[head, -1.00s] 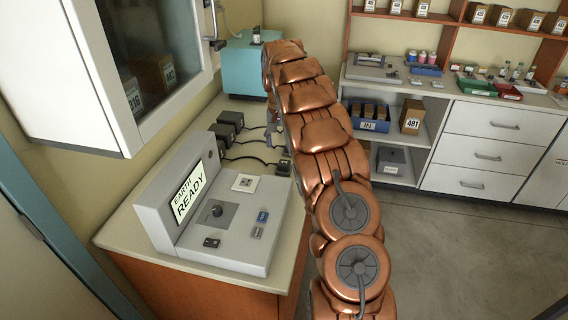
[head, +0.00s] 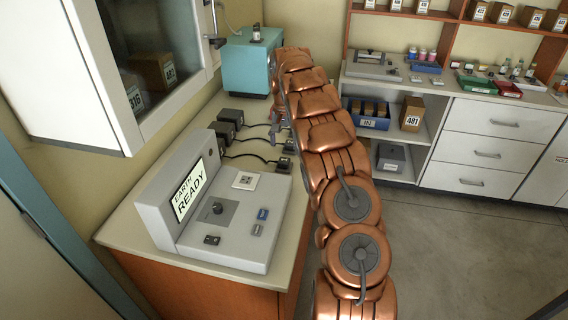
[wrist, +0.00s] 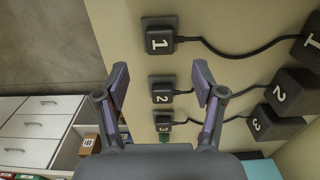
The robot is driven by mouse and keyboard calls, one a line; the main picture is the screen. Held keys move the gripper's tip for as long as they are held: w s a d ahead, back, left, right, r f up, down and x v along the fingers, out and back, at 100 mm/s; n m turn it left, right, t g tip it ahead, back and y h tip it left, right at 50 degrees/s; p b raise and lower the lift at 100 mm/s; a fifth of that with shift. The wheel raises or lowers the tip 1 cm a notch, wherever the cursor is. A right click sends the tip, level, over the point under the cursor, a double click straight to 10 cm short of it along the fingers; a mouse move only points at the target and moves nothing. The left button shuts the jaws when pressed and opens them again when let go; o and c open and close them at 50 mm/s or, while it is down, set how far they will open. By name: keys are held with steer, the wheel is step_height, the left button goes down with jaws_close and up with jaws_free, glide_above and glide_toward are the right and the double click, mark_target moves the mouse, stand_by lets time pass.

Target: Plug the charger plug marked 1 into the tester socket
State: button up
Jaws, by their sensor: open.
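The black plug marked 1 (wrist: 158,41) lies on the bench at the top of the wrist view, its cable running right to the black charger box marked 1 (wrist: 314,48). It also shows beside my arm in the head view (head: 284,164). My gripper (wrist: 160,76) is open and empty, with plug 1 just beyond its fingertips, roughly centred between them. In the head view my arm mostly hides it. The grey tester (head: 232,236) reads "EARTH READY", and its white socket plate (head: 246,181) is uncovered.
Plugs marked 2 (wrist: 161,93) and 3 (wrist: 163,124) lie in a row with plug 1, cabled to their own boxes. A teal box (head: 248,68) stands at the bench's far end. A white cabinet (head: 75,70) hangs over the left side.

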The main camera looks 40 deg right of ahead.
mark_target(284, 159)
steer(key=shift+f+b, duration=1.2)
steer(key=shift+f, duration=2.9)
steer(key=shift+b, duration=0.5)
jaws_close()
steer(key=shift+r, duration=0.2)
steer(key=shift+r, duration=2.8)
steer(key=shift+a, duration=0.1)
